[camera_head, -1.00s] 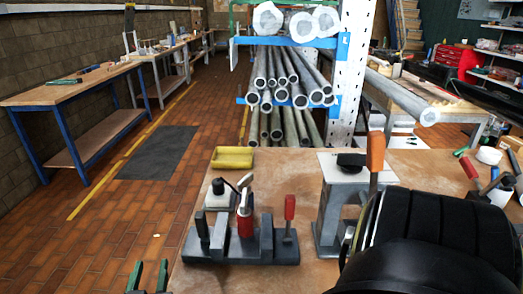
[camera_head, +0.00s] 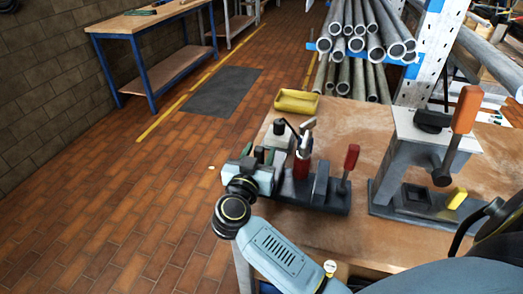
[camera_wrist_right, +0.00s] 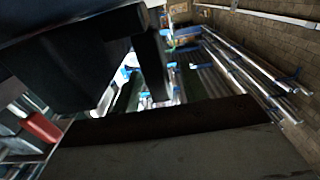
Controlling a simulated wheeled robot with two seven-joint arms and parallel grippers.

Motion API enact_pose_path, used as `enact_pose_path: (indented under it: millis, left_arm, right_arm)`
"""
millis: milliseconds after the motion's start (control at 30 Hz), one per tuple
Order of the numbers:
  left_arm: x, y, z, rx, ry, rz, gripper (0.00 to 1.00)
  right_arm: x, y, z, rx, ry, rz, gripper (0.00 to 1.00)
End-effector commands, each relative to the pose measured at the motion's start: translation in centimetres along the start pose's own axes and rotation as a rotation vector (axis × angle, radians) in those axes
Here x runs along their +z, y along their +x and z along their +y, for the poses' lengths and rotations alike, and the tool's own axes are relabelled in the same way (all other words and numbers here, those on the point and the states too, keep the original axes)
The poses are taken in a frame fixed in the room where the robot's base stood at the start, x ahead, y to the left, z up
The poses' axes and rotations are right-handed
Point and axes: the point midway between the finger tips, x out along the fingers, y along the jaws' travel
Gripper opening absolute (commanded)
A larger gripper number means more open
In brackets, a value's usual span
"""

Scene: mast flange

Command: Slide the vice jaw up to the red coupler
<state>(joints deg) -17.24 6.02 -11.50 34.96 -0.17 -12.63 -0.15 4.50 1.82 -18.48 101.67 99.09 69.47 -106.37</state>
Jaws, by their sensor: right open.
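The vice stands at the near left edge of the table, with a dark base (camera_head: 335,202) and upright dark jaws. One jaw plate (camera_head: 320,183) stands to the right of the red coupler (camera_head: 301,166), apart from it at the top. A red-handled lever (camera_head: 350,160) rises at the vice's right end. My right gripper (camera_head: 258,153) is open at the left end of the vice, left of the coupler. It hides that end, so I cannot tell whether it touches a jaw. The right wrist view shows large dark shapes close up. My left gripper is not in view.
A grey press with an orange handle (camera_head: 466,108) stands right of the vice. A yellow tray (camera_head: 297,102) lies on the far left corner of the table (camera_head: 360,120). A pipe rack stands behind. Bare tabletop lies behind the vice.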

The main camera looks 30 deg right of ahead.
Motion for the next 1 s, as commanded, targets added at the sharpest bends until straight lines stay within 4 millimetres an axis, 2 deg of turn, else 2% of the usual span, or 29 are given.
enact_pose_path:
  millis: [200, 500, 800, 1000]
  left_arm:
    - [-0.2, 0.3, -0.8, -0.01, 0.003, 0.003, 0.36]
    - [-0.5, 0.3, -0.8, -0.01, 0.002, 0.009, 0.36]
    - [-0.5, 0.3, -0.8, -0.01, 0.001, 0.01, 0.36]
    - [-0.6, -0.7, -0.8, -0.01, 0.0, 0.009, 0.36]
  right_arm:
    - [0.1, 1.7, 0.0, 0.0, -0.001, 0.0, 0.44]
    - [0.0, 1.9, 0.0, 0.0, 0.0, -0.001, 0.42]
    - [0.0, 1.8, 0.0, 0.0, 0.0, -0.001, 0.04]
    - [-0.2, 1.6, -0.3, -0.014, -0.002, -0.001, 0.04]
